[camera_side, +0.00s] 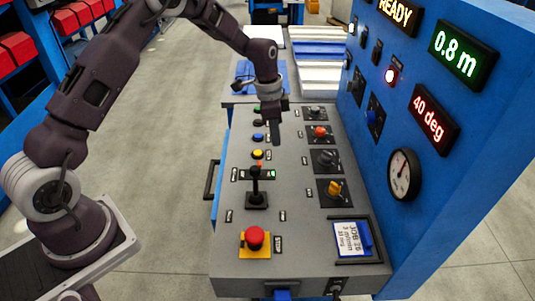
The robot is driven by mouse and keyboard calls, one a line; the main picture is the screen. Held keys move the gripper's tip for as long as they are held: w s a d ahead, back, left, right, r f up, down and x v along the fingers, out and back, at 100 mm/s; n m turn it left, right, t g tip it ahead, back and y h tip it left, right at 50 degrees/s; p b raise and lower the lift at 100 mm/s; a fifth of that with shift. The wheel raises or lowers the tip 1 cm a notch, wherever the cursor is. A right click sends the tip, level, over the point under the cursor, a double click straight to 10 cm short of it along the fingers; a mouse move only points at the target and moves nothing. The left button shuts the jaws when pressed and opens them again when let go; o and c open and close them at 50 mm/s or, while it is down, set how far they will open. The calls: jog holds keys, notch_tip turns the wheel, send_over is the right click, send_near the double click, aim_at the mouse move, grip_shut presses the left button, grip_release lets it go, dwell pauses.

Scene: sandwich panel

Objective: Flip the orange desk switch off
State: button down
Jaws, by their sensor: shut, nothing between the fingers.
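A small orange lever (260,164) stands on the desk just behind the black joystick (255,190), which partly hides it. It seems to belong to a dark plate with a lit green lamp (272,174) at its right; its exact tilt is too small to tell. An orange-yellow knob (335,188) sits on a black square plate at the right of the desk. My gripper (276,140) is shut and empty, pointing down over the back middle of the desk. It is behind the orange lever in the picture, apart from it; its height is hard to tell.
A column of buttons, including a blue one (258,137) and a yellow one (257,154), runs left of my gripper. A red-orange knob (320,132) and a black knob (325,158) are at right. A red mushroom button (254,236) is in front. A blue panel (455,180) walls the right side.

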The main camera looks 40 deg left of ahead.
aim_at(260, 163)
jog(key=f, duration=0.8)
jog(key=shift+w+d+f, duration=0.3)
jog(key=shift+d, duration=0.1)
jog(key=shift+s+a+f, duration=0.15)
jog(key=shift+s+a, duration=0.8)
jog(key=shift+a, duration=0.05)
jog(key=shift+s+a, duration=0.35)
jog(key=shift+s+a+r+t+h, duration=0.2)
jog(key=shift+s+a+t+h, duration=0.15)
jog(key=shift+a+t+h, duration=0.05)
jog(key=shift+s+a+r, duration=0.2)
jog(key=shift+s+a, duration=0.15)
jog(key=shift+d, duration=0.1)
jog(key=shift+w+f, duration=0.1)
